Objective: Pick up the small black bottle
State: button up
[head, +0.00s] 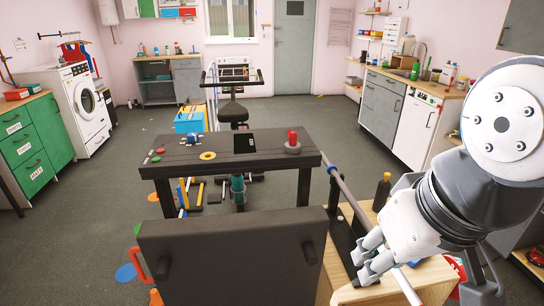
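A small black bottle (382,194) with a yellowish top stands upright on the light wooden surface at the right, just left of my arm. Part of its lower right side may be hidden by my arm. My gripper (363,268) is in front of the bottle and lower in the picture, apart from it. Its two fingers point down and left with a gap between them, and I see nothing held there. Its height above the wooden surface is hard to tell.
A long grey bar (347,192) runs diagonally past my gripper. A dark workout table (215,170) with coloured discs and a red-topped weight (292,144) stands to the left. A black padded panel (230,255) fills the front. Open floor (110,190) lies further left.

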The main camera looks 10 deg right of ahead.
aim_at(382, 193)
jog(key=l+u, duration=0.2)
jog(key=l, duration=0.25)
jog(key=l+u, duration=0.15)
jog(key=l, duration=0.3)
jog(key=l+u, duration=0.2)
jog(key=l, duration=0.25)
jog(key=k+l+u, duration=0.2)
jog(key=l, duration=0.25)
jog(key=l+u, duration=0.15)
jog(key=l, duration=0.25)
jog(key=k+l+u, duration=0.2)
jog(key=l, duration=0.25)
jog(key=k+l, duration=0.1)
jog(key=l, duration=0.35)
jog(key=k+l, duration=0.1)
jog(key=l, duration=0.35)
jog(key=k+l, duration=0.1)
jog(key=l, duration=0.35)
jog(key=k+l, duration=0.1)
jog(key=l, duration=0.3)
jog(key=k+l, duration=0.15)
jog(key=l, duration=0.3)
jog(key=i+l, duration=0.2)
jog(key=l, duration=0.2)
